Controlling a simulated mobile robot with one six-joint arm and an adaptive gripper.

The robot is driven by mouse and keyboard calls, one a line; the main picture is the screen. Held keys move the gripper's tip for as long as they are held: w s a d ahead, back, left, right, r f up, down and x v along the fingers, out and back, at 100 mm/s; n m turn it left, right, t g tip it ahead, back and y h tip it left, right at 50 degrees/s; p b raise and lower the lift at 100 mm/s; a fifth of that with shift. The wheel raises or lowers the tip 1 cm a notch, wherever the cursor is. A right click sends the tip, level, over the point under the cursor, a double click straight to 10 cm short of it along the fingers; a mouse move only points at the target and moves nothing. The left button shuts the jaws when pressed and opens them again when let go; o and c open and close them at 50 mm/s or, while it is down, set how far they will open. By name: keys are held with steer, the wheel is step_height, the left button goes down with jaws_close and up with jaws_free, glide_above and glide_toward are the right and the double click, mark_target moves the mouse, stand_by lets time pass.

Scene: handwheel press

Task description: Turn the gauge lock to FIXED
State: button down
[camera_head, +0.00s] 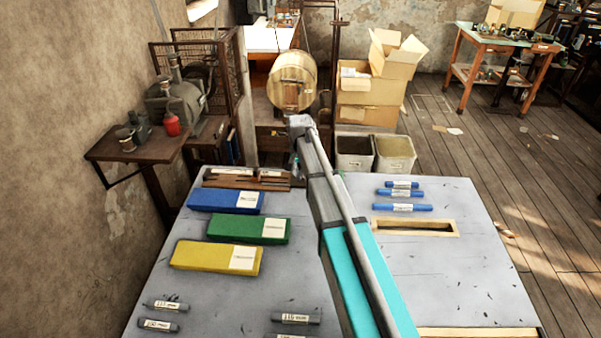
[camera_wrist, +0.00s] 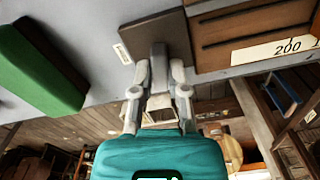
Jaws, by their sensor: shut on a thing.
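The gauge lock shows in the wrist view as a grey upright tab (camera_wrist: 158,54) on a dark brown plate (camera_wrist: 153,28). My gripper (camera_wrist: 160,72) has a finger on either side of the tab and is shut on it. A small white label (camera_wrist: 122,54) lies left of the plate; its writing is too small to read. The brown wooden gauge (camera_wrist: 265,38) with a "200" label is to the right. In the head view the gauge (camera_head: 225,180) lies at the table's far edge, while my arm hides the lock and most of the gripper.
Blue (camera_head: 226,200), green (camera_head: 249,229) and yellow (camera_head: 216,257) boxes lie on the grey table (camera_head: 300,265), left of my arm. Several blue rods and a wooden frame (camera_head: 376,226) are on the right. Grey labelled bars lie near the front.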

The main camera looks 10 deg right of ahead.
steer(key=shift+a+n, duration=0.1)
steer(key=shift+n, duration=1.3)
steer(key=c, duration=0.6)
jaws_free()
steer(key=shift+c, duration=0.2)
steer(key=shift+m, duration=0.3)
